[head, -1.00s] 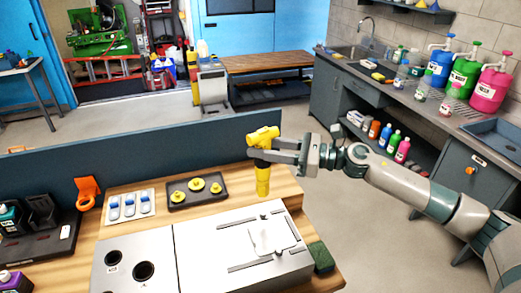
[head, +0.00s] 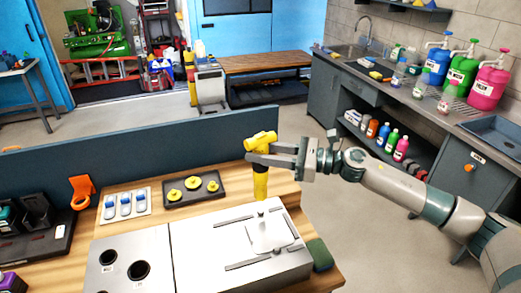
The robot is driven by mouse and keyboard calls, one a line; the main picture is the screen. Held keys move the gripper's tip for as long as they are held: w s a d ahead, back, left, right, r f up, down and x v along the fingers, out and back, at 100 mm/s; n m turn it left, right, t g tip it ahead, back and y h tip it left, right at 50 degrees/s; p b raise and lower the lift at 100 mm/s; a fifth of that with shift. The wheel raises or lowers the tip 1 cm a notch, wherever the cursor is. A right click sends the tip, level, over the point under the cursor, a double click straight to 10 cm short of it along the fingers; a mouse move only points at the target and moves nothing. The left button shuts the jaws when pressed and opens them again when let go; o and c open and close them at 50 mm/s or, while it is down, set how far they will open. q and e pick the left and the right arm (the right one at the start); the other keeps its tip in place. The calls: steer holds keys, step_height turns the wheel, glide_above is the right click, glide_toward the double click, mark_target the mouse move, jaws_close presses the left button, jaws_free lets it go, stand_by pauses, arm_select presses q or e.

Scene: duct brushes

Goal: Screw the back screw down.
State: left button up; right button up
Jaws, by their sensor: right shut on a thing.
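My right gripper (head: 262,158) is shut on a yellow driver (head: 261,184) with a wide T-shaped top, held upright over the back edge of the metal box (head: 205,240). The back screw (head: 261,212) is a small dark spot at the box's back edge, directly below the driver's lower end. Whether the driver touches it is too small to tell. A second small dark screw (head: 278,250) shows nearer the front, by a pale plate (head: 268,236) on the box top. My left gripper is not in view.
A black tray with yellow round parts (head: 192,188) and a white holder with blue-and-white pieces (head: 124,204) lie behind the box. An orange holder (head: 82,191) stands at left. A dark green block (head: 320,255) sits beside the box's right end. A blue-grey panel (head: 130,155) runs behind the bench.

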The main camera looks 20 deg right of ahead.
mark_target(260, 168)
steer(key=shift+f+b, duration=0.85)
steer(key=shift+f, duration=0.6)
steer(key=shift+f+b, duration=1.15)
steer(key=shift+b, duration=0.35)
